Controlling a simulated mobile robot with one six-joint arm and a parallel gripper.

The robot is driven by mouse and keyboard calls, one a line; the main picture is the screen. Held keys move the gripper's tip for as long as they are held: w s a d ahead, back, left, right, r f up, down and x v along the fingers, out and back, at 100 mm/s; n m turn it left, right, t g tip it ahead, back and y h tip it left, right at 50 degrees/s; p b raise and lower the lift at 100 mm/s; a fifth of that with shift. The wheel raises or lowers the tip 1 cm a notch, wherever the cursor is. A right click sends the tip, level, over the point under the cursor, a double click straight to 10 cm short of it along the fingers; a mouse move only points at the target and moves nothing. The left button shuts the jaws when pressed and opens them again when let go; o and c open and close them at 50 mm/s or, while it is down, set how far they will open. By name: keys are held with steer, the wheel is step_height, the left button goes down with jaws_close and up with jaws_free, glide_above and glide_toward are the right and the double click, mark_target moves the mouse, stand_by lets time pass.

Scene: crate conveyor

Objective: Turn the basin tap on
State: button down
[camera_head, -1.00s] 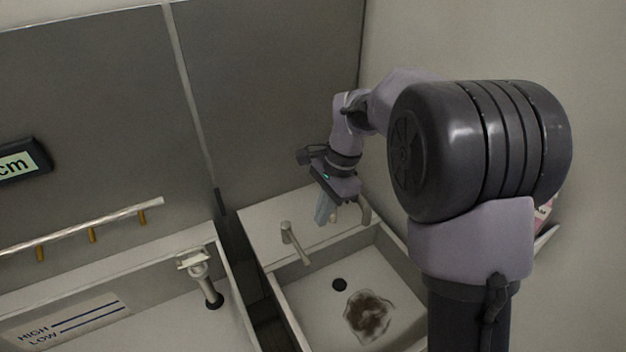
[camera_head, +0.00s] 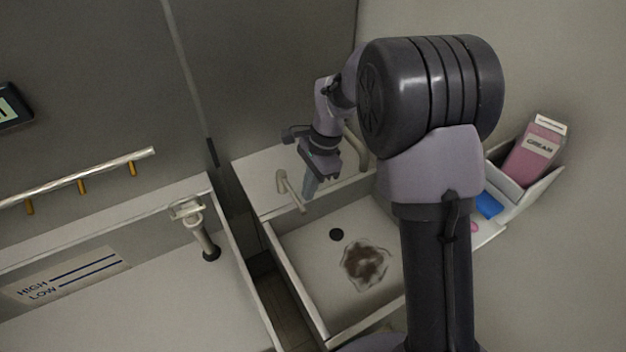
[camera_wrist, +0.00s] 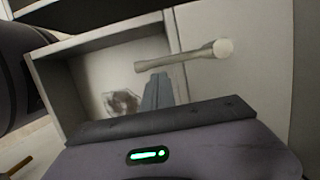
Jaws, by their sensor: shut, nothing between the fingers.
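The basin (camera_head: 300,290) is a pale sink with a dark drain hole and a brown stain inside. A beige bar-like tap fitting (camera_head: 289,190) stands on its back ledge and reaches out over the bowl. A curved beige pipe (camera_head: 358,150) stands farther right, partly hidden by my arm. My gripper (camera_head: 310,194) is shut and empty, pointing down just right of the bar fitting. In the wrist view the shut fingers (camera_wrist: 158,88) lie beside the bar fitting (camera_wrist: 190,58), with its round end at the right; I cannot tell whether they touch.
A second trough with a white fitting (camera_head: 200,230) and a HIGH/LOW label lies to the left. A metal rail (camera_head: 80,180) runs along the back wall. At right, a bin holds a pink CREAM carton (camera_head: 537,150), with a blue item (camera_head: 488,205) beside it.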

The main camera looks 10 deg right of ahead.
steer(key=shift+a+f, duration=0.15)
steer(key=shift+f, duration=0.45)
steer(key=shift+s+a, duration=0.1)
steer(key=shift+s+a+m+t+b, duration=0.15)
steer(key=shift+s+a+m+b, duration=0.25)
steer(key=shift+m, duration=0.25)
steer(key=shift+s+a+m+t+b, duration=0.15)
steer(key=shift+a+m+b, duration=0.15)
steer(key=shift+a+m, duration=0.3)
steer(key=shift+s+a+m+t, duration=0.25)
steer(key=shift+a+m, duration=0.75)
steer(key=shift+a, duration=0.4)
steer(key=shift+s+a+m+t, duration=0.2)
steer(key=shift+a+m, duration=0.75)
steer(key=shift+a, duration=0.45)
steer(key=shift+r, duration=0.1)
